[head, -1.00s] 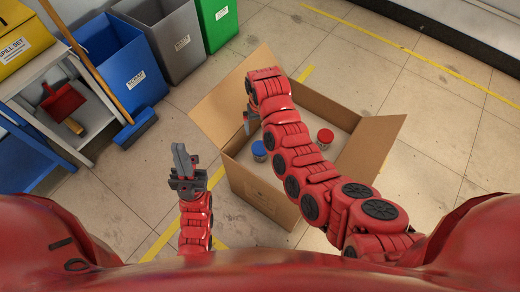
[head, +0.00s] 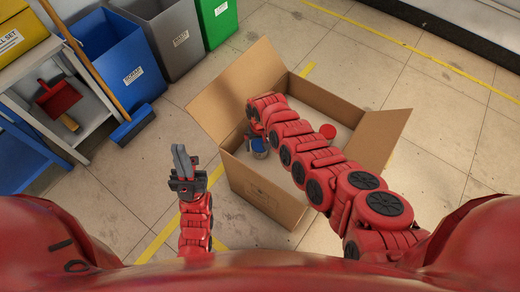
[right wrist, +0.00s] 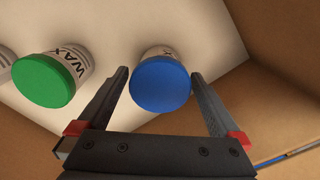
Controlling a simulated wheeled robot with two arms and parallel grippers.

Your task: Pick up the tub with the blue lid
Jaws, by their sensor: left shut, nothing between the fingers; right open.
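The tub with the blue lid (head: 259,146) stands in the open cardboard box, near its left wall, partly hidden by my right arm. In the right wrist view the blue lid (right wrist: 160,84) lies between the two fingers of my right gripper (right wrist: 158,82), with a gap on each side. The right gripper is open and holds nothing; in the head view its fingers are mostly hidden behind the arm. My left gripper (head: 184,162) is shut and empty, outside the box to its left.
The cardboard box (head: 262,195) has its flaps spread open. A tub with a red lid (head: 327,131) stands in it right of my arm. A tub with a green lid (right wrist: 43,82) is left of the blue one in the right wrist view. Bins and a shelf are at the far left.

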